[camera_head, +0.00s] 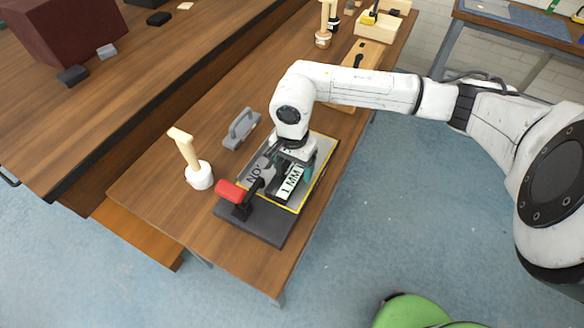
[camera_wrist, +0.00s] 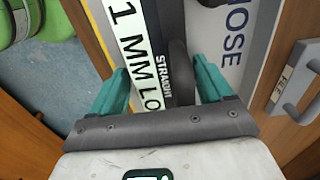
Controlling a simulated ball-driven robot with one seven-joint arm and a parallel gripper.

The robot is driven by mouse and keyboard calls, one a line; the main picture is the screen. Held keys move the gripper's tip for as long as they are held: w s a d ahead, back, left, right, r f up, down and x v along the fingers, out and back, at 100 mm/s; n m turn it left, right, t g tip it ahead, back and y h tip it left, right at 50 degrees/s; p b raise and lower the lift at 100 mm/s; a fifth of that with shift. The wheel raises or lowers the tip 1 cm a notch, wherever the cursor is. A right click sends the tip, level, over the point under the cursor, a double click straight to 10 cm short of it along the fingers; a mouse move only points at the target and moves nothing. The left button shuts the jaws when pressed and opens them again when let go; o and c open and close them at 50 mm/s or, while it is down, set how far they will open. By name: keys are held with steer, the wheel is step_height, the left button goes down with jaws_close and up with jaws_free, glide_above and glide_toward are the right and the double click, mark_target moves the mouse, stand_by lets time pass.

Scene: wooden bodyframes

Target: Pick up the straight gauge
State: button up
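The straight gauge (camera_wrist: 172,25) is a dark piece marked "STRAIGHT", with a white label reading "1 MM LO..." beside the word. In the head view its white label (camera_head: 291,182) shows under my gripper, on a grey plate with a yellow edge (camera_head: 322,168). My gripper (camera_wrist: 160,78) has two teal fingers, spread apart, with the dark gauge between them in the wrist view. In the head view my gripper (camera_head: 296,160) points down over the plate and hides part of the gauge. Whether the fingers touch it, I cannot tell.
A red-handled clamp (camera_head: 231,192) stands on the dark base (camera_head: 268,228) close by. A wooden board (camera_head: 366,54) lies behind. The bench's near end is clear.

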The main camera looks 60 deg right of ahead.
steer(key=shift+r, duration=0.1)
steer(key=c, duration=1.1)
